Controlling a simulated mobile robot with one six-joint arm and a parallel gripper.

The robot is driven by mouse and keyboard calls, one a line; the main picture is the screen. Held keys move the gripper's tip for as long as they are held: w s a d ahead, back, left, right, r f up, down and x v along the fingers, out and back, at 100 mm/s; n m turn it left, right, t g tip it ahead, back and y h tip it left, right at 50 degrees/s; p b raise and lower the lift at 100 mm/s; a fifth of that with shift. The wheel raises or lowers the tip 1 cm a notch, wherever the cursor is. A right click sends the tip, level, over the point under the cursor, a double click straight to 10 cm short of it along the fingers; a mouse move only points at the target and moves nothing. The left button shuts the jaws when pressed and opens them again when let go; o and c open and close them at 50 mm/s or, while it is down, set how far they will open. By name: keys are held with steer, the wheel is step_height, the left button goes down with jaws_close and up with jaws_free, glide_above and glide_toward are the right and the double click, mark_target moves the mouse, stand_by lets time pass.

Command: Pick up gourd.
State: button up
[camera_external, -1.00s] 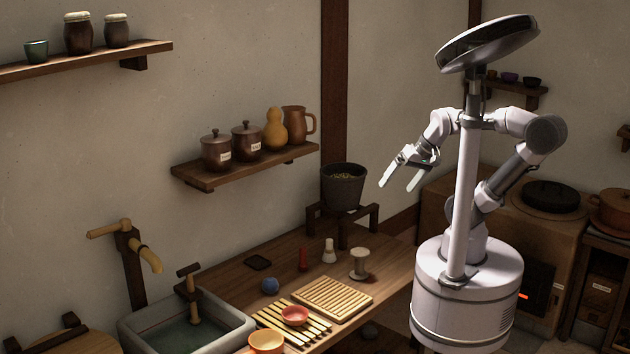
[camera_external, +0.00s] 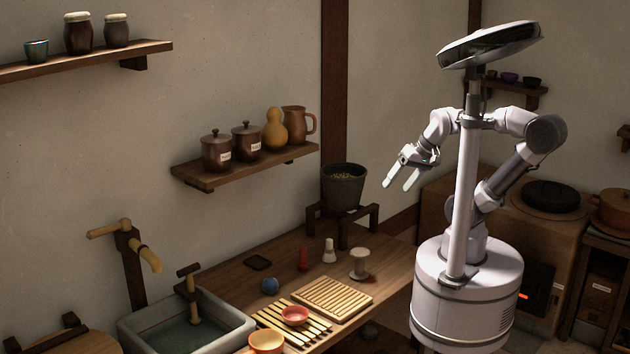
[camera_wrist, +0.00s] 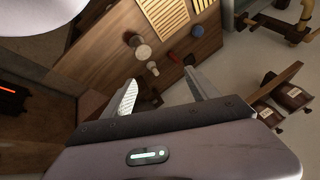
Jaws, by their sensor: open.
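The gourd (camera_external: 275,130) is yellow-orange with a narrow neck and a round body. It stands upright on the middle wall shelf (camera_external: 245,167), between a lidded brown jar and a brown jug. My gripper (camera_external: 399,184) is open and empty, in the air to the right of the shelf and lower than the gourd, well apart from it. In the wrist view my two fingers (camera_wrist: 160,92) are spread with nothing between them. The gourd cannot be made out in the wrist view, where only part of the shelf with jars (camera_wrist: 275,95) shows at the right.
Two lidded jars (camera_external: 231,146) stand left of the gourd and the jug (camera_external: 297,127) stands close on its right. A dark bucket (camera_external: 343,187) on a stand is below, between shelf and gripper. The counter (camera_external: 230,278) holds a slatted board (camera_external: 331,297), bowls and small items.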

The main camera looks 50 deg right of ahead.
step_height(320, 180, up, 30)
steer(key=n+p, duration=0.7)
steer(key=p, duration=2.3)
glide_above(278, 110)
steer(key=s+d, duration=0.2)
steer(key=s, duration=0.5)
steer(key=shift+h, duration=0.4)
steer(key=x, duration=1.1)
steer(key=p+x, duration=0.1)
steer(key=x, duration=0.5)
steer(key=shift+a+f, duration=0.3)
steer(key=shift+s+r, duration=0.1)
steer(key=shift+s, duration=0.15)
steer(key=shift+c, duration=0.7)
jaws_close()
